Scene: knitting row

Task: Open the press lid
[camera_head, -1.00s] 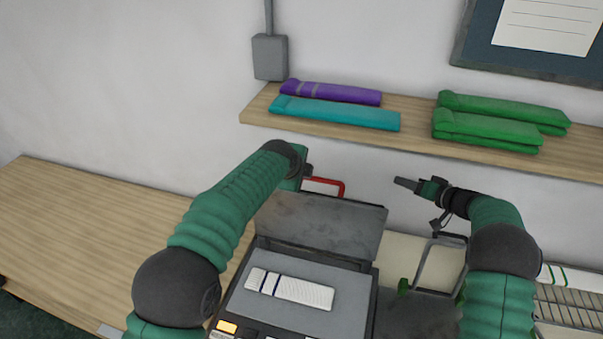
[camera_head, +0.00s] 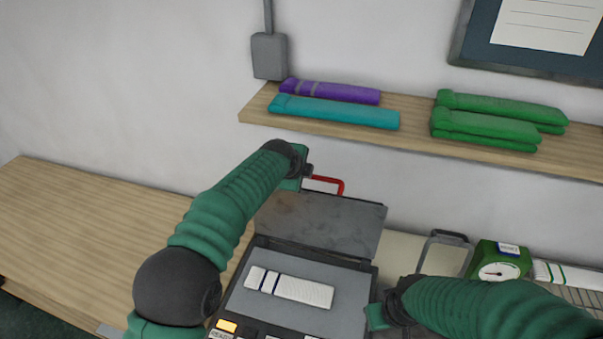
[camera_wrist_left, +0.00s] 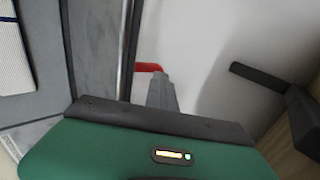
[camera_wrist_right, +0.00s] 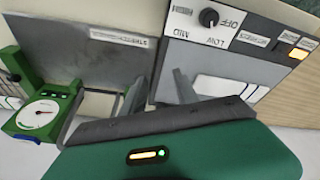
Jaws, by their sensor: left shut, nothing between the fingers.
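The press (camera_head: 300,285) stands at the front centre, its grey lid (camera_head: 322,222) raised and tilted back from the bed. A white knitted piece (camera_head: 290,288) with dark stripes lies flat on the bed. The lid's red handle (camera_head: 328,183) shows above its top edge and in the left wrist view (camera_wrist_left: 148,67). My left gripper (camera_wrist_left: 161,88) is shut and empty, close to the handle; I cannot tell whether it touches. My right gripper (camera_wrist_right: 158,82) is open and empty, low at the press's right side; its fingertips are hidden in the head view.
A green dial scale (camera_head: 500,262) and a metal frame (camera_head: 443,255) stand right of the press. A wall shelf (camera_head: 415,140) with folded purple, teal and green pieces hangs above. The wooden table (camera_head: 90,225) is clear at the left.

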